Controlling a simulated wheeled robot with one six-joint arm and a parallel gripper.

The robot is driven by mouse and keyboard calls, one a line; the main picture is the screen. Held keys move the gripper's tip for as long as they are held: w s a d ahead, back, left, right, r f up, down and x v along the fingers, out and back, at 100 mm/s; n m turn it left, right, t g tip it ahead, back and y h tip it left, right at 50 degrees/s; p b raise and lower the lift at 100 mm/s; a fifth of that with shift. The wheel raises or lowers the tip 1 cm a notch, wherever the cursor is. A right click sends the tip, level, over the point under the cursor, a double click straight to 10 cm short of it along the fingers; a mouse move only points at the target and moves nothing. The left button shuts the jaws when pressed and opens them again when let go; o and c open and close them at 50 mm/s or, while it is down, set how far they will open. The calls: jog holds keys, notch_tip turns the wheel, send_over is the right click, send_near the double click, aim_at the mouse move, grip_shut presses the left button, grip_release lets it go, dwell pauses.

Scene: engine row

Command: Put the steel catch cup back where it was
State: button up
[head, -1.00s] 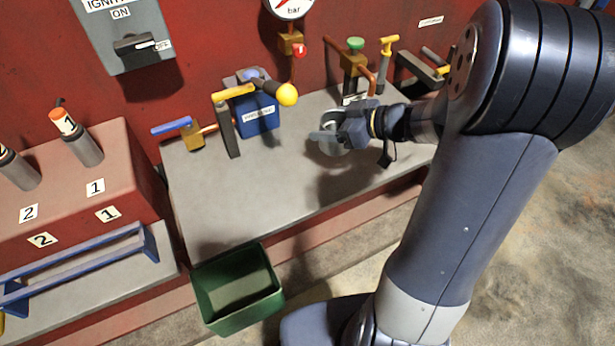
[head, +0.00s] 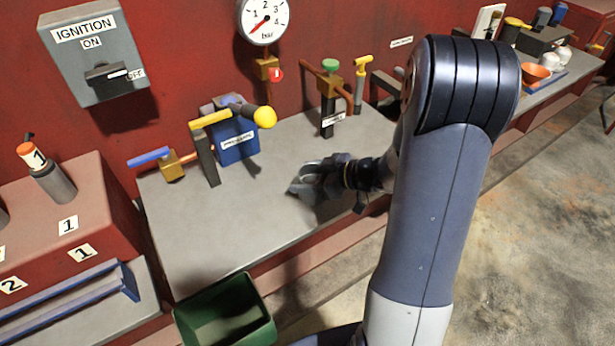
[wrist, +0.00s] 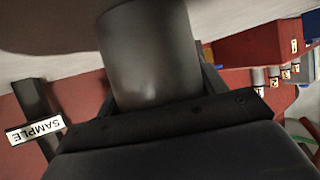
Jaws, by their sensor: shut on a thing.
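The steel catch cup (head: 301,190) is a plain grey metal cup. My gripper (head: 313,181) is shut on it over the grey bench top (head: 225,230), and its shadow lies close below. In the wrist view the cup (wrist: 150,55) fills the upper middle, between the fingers, which are mostly hidden. The sample valve (head: 329,95), with a green knob and a white label, stands behind and slightly right of the gripper. Its SAMPLE label (wrist: 36,130) shows at the left of the wrist view. I cannot tell whether the cup touches the bench.
A blue pump (head: 236,140) with a yellow-knobbed lever stands left of the gripper. A blue-handled valve (head: 170,164) is farther left. A green bin (head: 228,312) sits below the front edge. A gauge (head: 264,18) hangs on the red wall. The bench left of the cup is clear.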

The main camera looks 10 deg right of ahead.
jog(key=shift+f, duration=0.1)
jog(key=o, duration=1.1)
jog(key=shift+s+d+r, duration=0.15)
jog(key=shift+d+r, duration=0.1)
jog(key=shift+r, duration=0.05)
jog(key=p+v, duration=0.1)
jog(key=v, duration=1)
jog(key=shift+s+d, duration=0.1)
jog(key=shift+s, duration=0.15)
